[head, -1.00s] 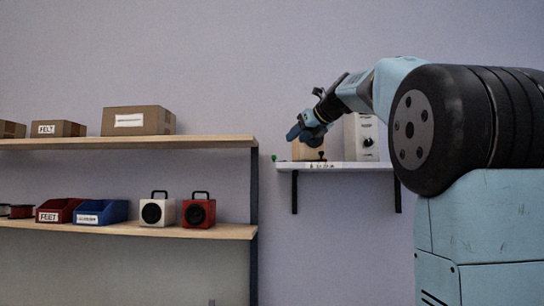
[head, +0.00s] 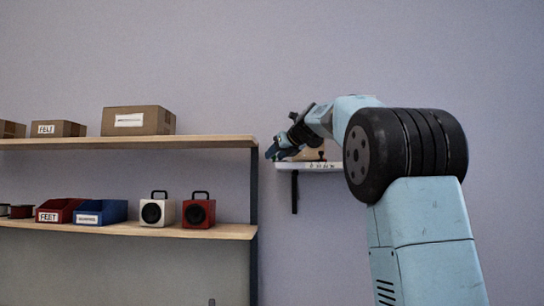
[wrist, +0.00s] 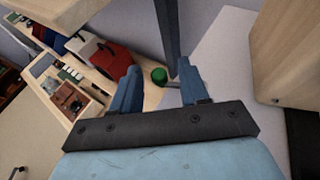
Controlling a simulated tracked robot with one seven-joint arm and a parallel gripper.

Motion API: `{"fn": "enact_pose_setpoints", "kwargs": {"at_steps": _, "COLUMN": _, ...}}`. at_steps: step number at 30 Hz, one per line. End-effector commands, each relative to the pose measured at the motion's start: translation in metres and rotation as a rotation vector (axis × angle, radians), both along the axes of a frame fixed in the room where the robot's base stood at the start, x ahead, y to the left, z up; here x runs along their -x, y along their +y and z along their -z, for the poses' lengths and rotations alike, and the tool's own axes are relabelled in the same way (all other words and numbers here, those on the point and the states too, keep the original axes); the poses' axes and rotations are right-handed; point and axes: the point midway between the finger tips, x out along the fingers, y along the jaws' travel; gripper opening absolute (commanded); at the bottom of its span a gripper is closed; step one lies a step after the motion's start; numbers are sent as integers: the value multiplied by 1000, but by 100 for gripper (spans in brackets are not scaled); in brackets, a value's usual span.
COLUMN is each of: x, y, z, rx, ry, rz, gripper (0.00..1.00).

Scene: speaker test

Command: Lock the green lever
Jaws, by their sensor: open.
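The green lever knob (wrist: 159,75) shows in the wrist view, ahead of and between my fingertips, with a short metal stem below it. My gripper (wrist: 157,82) has its two blue fingers apart, with nothing held between them. I cannot tell whether a finger touches the knob or stem. In the head view my gripper (head: 274,153) is at the left end of the small wall shelf (head: 325,166), and the green knob is hidden behind it there.
A tall dark shelf post (head: 254,200) stands just left of my gripper. The wooden rack holds a white speaker (head: 157,211), a red speaker (head: 199,212), a blue bin (head: 100,211) and cardboard boxes (head: 138,120). A wooden block (wrist: 298,45) rises close on the right in the wrist view.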

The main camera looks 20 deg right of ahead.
Motion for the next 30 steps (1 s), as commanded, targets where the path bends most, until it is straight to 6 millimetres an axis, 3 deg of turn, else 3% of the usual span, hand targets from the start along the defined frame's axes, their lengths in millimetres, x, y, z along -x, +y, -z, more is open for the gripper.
{"fn": "enact_pose_setpoints", "kwargs": {"at_steps": 13, "x": -7, "y": 3, "z": 3, "rx": 0, "ry": -1, "rz": 0, "gripper": 44}}
{"fn": "enact_pose_setpoints", "kwargs": {"at_steps": 26, "x": -7, "y": 3, "z": 3, "rx": 0, "ry": -1, "rz": 0, "gripper": 3}}
{"fn": "enact_pose_setpoints", "kwargs": {"at_steps": 30, "x": -7, "y": 3, "z": 3, "rx": 0, "ry": -1, "rz": 1, "gripper": 0}}
